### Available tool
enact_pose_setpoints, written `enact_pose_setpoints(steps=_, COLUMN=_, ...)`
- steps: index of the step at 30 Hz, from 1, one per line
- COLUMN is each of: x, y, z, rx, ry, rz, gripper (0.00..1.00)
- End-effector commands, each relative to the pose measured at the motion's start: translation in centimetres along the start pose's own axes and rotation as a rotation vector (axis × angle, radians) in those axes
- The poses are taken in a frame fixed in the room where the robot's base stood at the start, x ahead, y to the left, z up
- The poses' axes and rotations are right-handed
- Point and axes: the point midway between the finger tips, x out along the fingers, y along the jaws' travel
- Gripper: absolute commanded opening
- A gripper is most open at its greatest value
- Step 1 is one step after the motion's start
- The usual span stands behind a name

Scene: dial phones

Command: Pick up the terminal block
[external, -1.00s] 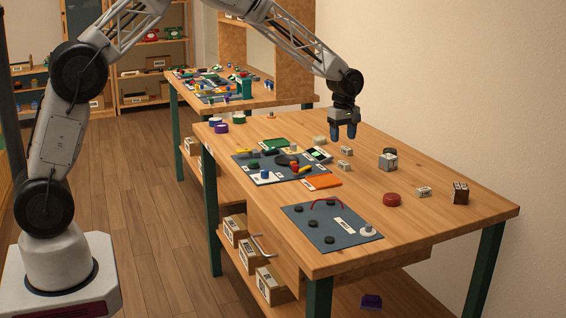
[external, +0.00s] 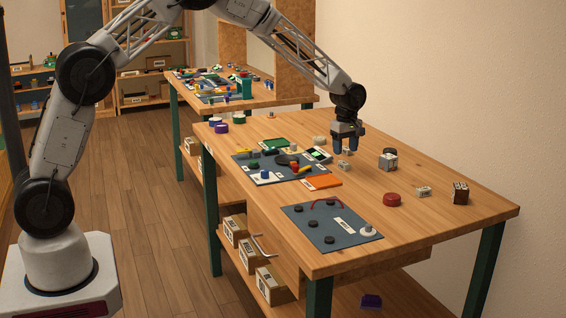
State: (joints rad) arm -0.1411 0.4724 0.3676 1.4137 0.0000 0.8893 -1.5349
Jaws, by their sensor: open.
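I cannot tell for sure which part is the terminal block; small pale blocks with dark markings are the likely candidates. One pale block (external: 344,165) sits on the table just below and in front of my gripper (external: 345,149). A second like it stood just behind that one and is now hidden by the fingers. A third pale block (external: 423,191) lies further right. Whether the hidden block is between the fingers cannot be seen.
A grey cube-like part (external: 387,162) and a red round part (external: 392,200) stand to the right, with a dark brown box (external: 461,193) near the right edge. A dark mat (external: 300,232) and an orange plate (external: 322,182) lie in front. Bare wood surrounds the pale blocks.

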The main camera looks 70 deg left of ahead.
Motion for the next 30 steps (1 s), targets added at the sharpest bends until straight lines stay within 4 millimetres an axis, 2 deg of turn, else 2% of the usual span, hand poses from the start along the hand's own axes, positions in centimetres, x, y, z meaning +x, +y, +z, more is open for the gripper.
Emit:
enact_pose_setpoints(steps=14, x=0.6, y=-0.1, z=0.1, rx=0.0, ry=0.0, rz=0.001, gripper=0.57)
enact_pose_setpoints(steps=24, x=4.2, y=-0.4, z=0.3, rx=0.0, ry=0.0, rz=0.0, gripper=0.57)
enact_pose_setpoints(steps=30, x=5.2, y=-0.4, z=0.3, rx=0.0, ry=0.0, rz=0.001, gripper=0.57)
